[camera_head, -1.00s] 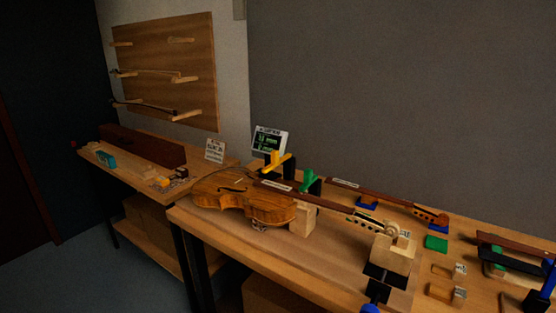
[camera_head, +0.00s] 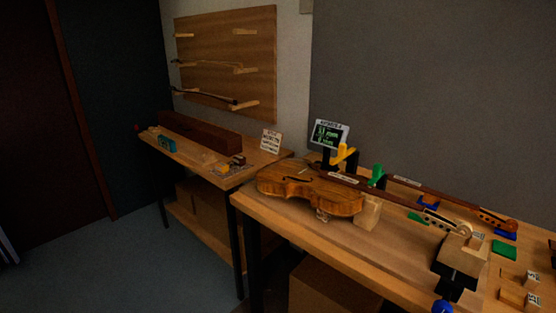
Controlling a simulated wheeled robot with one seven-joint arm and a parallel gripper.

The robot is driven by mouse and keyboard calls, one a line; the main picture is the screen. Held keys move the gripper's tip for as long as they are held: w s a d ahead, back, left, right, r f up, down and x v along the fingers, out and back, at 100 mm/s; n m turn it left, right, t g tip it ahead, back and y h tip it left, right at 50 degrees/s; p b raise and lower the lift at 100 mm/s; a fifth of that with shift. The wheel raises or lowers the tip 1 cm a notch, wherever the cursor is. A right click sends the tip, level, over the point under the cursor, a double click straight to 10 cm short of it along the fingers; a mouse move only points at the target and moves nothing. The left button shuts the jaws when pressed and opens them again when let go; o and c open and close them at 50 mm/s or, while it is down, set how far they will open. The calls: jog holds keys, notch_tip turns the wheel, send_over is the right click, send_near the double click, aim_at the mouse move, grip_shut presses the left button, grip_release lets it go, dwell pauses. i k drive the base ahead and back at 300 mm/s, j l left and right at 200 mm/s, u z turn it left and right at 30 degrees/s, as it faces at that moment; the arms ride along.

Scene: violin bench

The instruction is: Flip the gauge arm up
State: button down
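A small gauge display (camera_head: 329,133) with green digits stands at the back of the bench, behind the violin (camera_head: 310,190). A yellow arm-like piece (camera_head: 345,155) sits just below and right of the display, on a dark post, tilted. A green piece (camera_head: 377,176) stands to its right, near the violin's neck. I cannot tell for sure which of the two is the gauge arm. The violin lies on the bench with its neck toward the right.
A second fingerboard-and-scroll piece (camera_head: 460,204) lies behind the violin. A side table (camera_head: 190,151) with a dark long box stands left. Open floor (camera_head: 110,265) lies at front left.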

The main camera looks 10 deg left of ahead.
aim_at(343, 152)
jog(key=u, duration=1.55)
jog(key=i, duration=3.65)
jog(key=z, duration=2.15)
